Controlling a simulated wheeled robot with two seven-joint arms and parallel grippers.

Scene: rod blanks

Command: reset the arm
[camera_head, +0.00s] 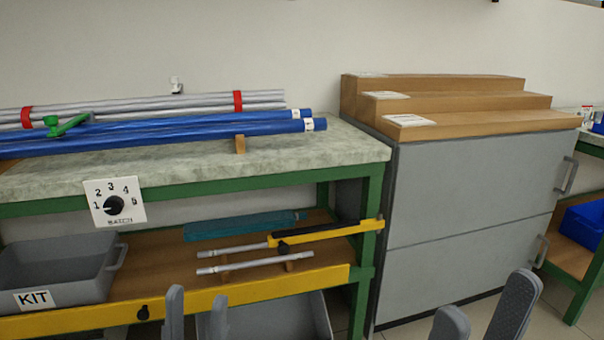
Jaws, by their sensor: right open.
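My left gripper (196,304) shows at the bottom edge, left of the middle, in front of the bench's lower shelf. Its two grey fingers point up with a narrow gap and nothing seen between them. My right gripper (488,296) shows at the bottom right, in front of the grey cabinet (470,195). Its fingers are well apart and empty. Both arms and wrists are below the picture.
A green-framed bench (350,150) carries silver rods (190,103) and blue tubes (200,131). Its lower shelf holds a grey KIT bin (60,265), silver rods (255,265) and a yellow bar (330,232). Wooden steps (470,121) top the cabinet. A blue bin (585,225) stands right.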

